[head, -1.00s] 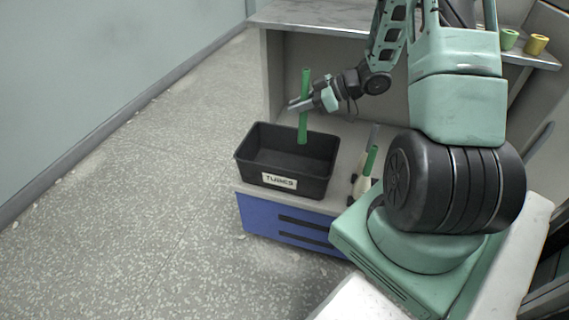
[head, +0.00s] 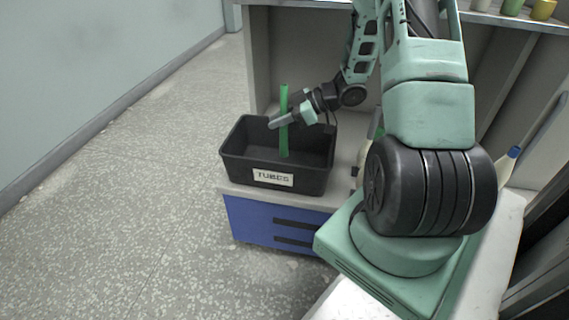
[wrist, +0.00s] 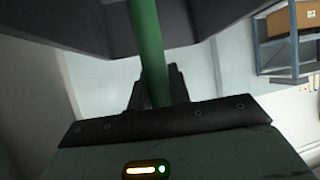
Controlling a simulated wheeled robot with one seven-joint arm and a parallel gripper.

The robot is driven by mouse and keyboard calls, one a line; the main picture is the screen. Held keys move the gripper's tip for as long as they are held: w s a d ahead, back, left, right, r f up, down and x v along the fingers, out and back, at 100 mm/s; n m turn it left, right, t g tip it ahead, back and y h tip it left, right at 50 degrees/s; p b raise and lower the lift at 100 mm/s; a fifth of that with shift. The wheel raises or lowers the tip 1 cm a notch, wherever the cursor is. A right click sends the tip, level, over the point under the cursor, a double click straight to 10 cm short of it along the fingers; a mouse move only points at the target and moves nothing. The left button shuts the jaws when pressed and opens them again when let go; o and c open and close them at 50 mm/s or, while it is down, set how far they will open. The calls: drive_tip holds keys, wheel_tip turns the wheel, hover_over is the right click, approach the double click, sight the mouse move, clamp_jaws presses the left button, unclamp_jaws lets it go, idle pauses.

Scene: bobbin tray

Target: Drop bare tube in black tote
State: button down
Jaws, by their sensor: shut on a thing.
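A green bare tube (head: 284,105) stands upright in my gripper (head: 282,120), which is shut on it at about mid-length. The black tote (head: 232,168) with a "TUBES" label sits on a ledge above a blue drawer front. The tube's lower end hangs inside the tote's opening in the head view; whether it touches the floor of the tote is unclear. In the wrist view, the tube (wrist: 148,45) runs between the dark fingers (wrist: 157,88), and dark tote walls (wrist: 235,15) show at the top.
A blue drawer unit (head: 250,218) is below the tote. Coloured tubes (head: 542,9) stand on the upper shelf at the right. The floor at left is clear.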

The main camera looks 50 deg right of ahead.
drive_tip(key=shift+f+b, duration=1.5)
drive_tip(key=shift+f, duration=0.3)
drive_tip(key=c, duration=1.2)
unclamp_jaws()
drive_tip(key=shift+r, duration=0.1)
wheel_tip(320, 180, up, 10)
drive_tip(key=p, duration=0.5)
